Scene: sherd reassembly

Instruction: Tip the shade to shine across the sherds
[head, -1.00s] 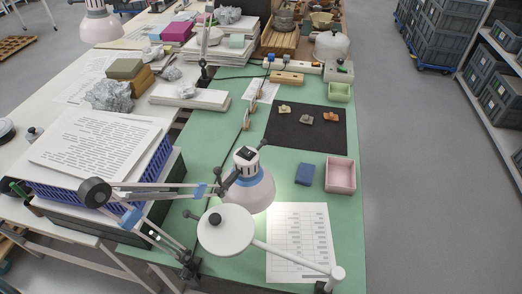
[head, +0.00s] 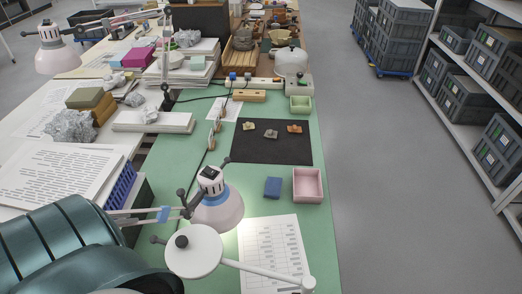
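The lamp shade (head: 219,211) is pale pink-white with a blue band and a dark-topped cap, on a jointed arm over the front of the green bench. Its opening faces down, so its inside is hidden. Three small sherds lie apart on the black mat (head: 272,154) beyond it: a yellowish one (head: 249,126), a grey-brown one (head: 271,134) and an orange one (head: 294,129). Neither of my grippers is in view. A large teal part, apparently my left arm, fills the lower left corner and covers part of the lamp's arm.
A white round-headed arm (head: 194,251) stands in front of the shade. A blue block (head: 273,187) and a pink tray (head: 308,198) lie right of it, above a printed sheet (head: 285,250). A second lamp (head: 58,58) is at upper left.

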